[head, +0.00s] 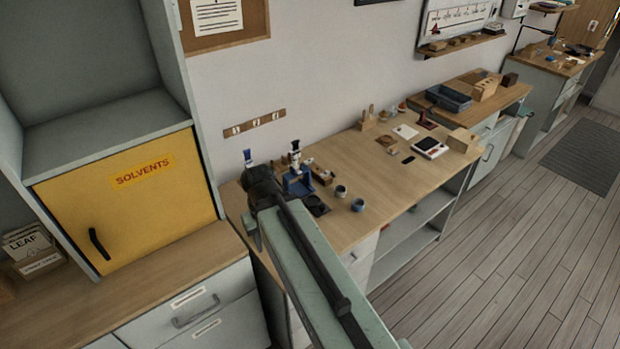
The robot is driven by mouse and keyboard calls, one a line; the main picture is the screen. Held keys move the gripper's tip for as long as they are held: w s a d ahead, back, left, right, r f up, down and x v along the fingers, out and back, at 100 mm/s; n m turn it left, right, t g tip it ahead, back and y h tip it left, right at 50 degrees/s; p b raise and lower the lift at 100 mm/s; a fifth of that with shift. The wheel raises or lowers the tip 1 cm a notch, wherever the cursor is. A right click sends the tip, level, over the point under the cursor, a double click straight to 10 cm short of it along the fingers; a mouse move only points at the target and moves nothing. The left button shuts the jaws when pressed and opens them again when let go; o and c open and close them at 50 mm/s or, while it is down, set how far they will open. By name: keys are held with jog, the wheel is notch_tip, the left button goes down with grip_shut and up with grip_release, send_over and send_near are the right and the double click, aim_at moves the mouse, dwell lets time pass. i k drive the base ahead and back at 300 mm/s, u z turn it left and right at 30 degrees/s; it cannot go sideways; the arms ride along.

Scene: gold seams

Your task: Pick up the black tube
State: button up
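I cannot pick out a separate black tube for certain in the head view. My green-grey arm reaches from the bottom right up to the near end of the wooden workbench (368,180), with a long black rod along its top that looks like part of the arm. The arm's dark far end (262,187), where my gripper is, hangs over the bench's near left corner. Its fingers cannot be made out, nor whether they hold anything. The arm hides part of the bench top there.
A blue-and-white instrument (296,167) and small round pots (358,205) stand beside the arm's end. A yellow solvents cabinet (130,198) is at left. Farther back are a small black flat item (408,160), a white device (430,148) and a blue-grey tray (449,98).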

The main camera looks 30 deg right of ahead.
aim_at(296, 155)
jog(key=u, duration=0.05)
jog(key=k, duration=0.3)
jog(key=u, duration=4)
jog(key=k, duration=2.25)
jog(key=u, duration=0.2)
